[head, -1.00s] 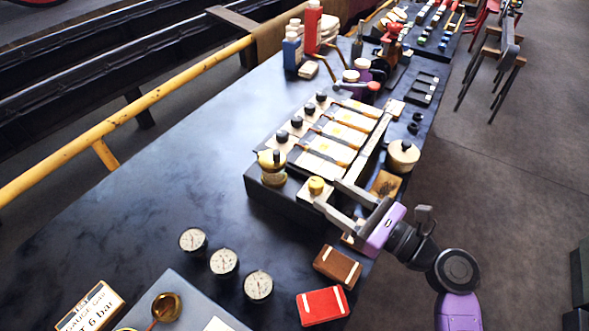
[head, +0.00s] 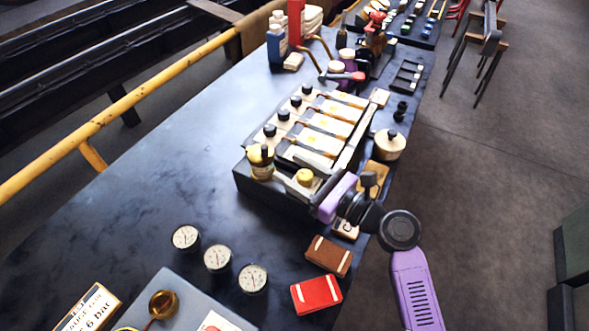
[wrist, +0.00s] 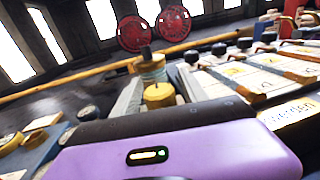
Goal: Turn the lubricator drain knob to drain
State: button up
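A round yellow knob (head: 304,176) sits on the near left corner of the dark block on the bench. It looks like the drain knob, but I see no readable mark of its setting. A brass lubricator cup (head: 261,162) with a dark top stands just beyond it. My gripper (head: 311,182) is open, its fingers pointing at the yellow knob. In the wrist view the yellow knob (wrist: 160,95) shows between the two grey fingers, with the brass cup (wrist: 151,68) behind it. I cannot tell whether either finger touches the knob.
A row of black knobs (head: 283,115) and pale plates lies right beside the gripper. A cream lidded pot (head: 389,145) stands at the block's right. Brown (head: 327,256) and red (head: 317,294) boxes and several gauges (head: 218,258) lie nearer.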

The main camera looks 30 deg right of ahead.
grip_shut()
